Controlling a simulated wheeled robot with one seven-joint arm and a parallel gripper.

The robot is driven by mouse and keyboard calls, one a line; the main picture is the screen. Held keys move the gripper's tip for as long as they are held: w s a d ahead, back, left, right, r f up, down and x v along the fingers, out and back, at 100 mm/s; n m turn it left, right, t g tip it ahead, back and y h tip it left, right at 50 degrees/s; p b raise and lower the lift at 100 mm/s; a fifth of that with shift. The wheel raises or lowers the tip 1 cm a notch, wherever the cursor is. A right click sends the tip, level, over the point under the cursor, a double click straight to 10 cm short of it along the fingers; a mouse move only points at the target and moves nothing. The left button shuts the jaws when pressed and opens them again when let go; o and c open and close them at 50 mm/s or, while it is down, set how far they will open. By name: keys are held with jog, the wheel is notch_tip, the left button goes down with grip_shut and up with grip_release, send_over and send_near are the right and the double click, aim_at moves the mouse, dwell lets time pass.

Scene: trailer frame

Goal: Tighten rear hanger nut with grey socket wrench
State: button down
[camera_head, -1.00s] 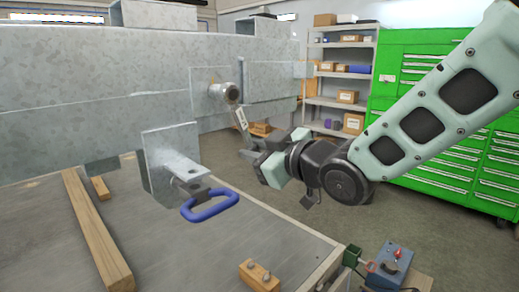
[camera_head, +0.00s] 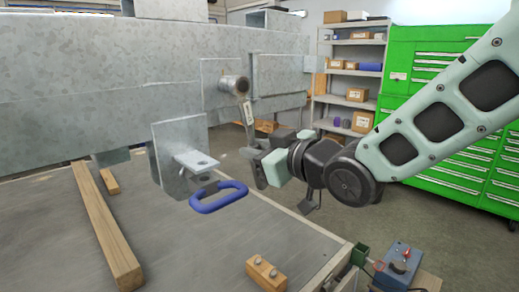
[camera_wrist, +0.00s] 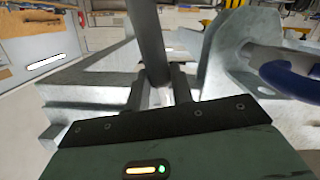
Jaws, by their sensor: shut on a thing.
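The grey socket wrench (camera_head: 247,113) has its round head at the cylindrical boss (camera_head: 232,85) on the grey steel frame. Its handle hangs down, slightly tilted, toward my gripper (camera_head: 253,160). In the wrist view, a grey bar, apparently the wrench handle (camera_wrist: 147,40), runs down between the fingertips of my gripper (camera_wrist: 157,92), which is shut on it. The nut itself is hidden; I cannot tell whether the socket is seated on it.
A wooden beam (camera_head: 105,225) and a small wooden block (camera_head: 266,273) lie on the bench (camera_head: 185,255). Green cabinets (camera_head: 415,70) stand behind.

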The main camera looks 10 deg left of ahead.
jog(key=shift+s+a+f+m, duration=0.15)
jog(key=shift+s+a+m, duration=0.35)
jog(key=shift+s+m, duration=0.2)
jog(key=shift+s+a+m+g+b, duration=0.3)
jog(key=shift+s+a+m+b, duration=0.15)
jog(key=shift+s+a+m, duration=0.25)
jog(key=shift+d, duration=0.15)
jog(key=w+d+r+n+t+b, duration=0.2)
jog(key=w+d+r+n+b, duration=0.4)
jog(key=w+n+b, duration=0.3)
jog(key=shift+d+r+n+b, duration=0.15)
jog(key=shift+d+n+b, duration=0.25)
jog(key=shift+n, duration=0.5)
